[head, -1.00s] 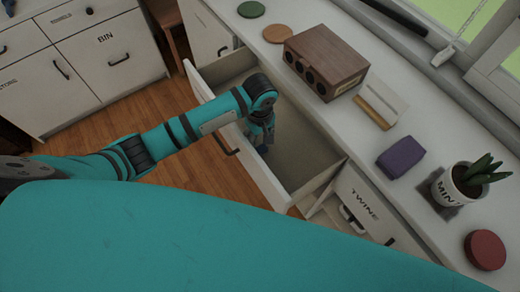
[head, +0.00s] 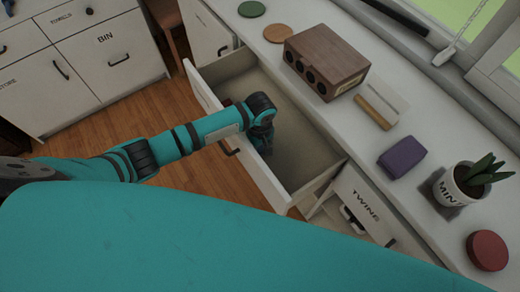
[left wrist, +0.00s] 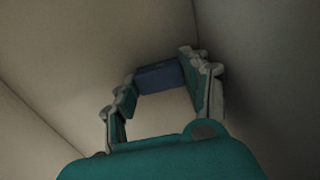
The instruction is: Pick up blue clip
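The blue clip (left wrist: 159,77) is a dark blue block in the left wrist view, lying low in the open drawer (head: 311,184). My left gripper (left wrist: 161,72) has its fingers spread apart, one on each side of the clip. Its fingertips are very near the clip's two ends; contact is unclear. In the head view my left gripper (head: 264,147) reaches down into the drawer, and I cannot make out the clip there. My right gripper is not in view.
The drawer walls stand around my left gripper. On the counter are a brown wooden box (head: 326,62), a purple block (head: 402,157), a potted plant (head: 464,185), a red disc (head: 487,250) and green (head: 252,9) and orange discs (head: 277,33). The TWINE drawer (head: 362,206) is beside the open one.

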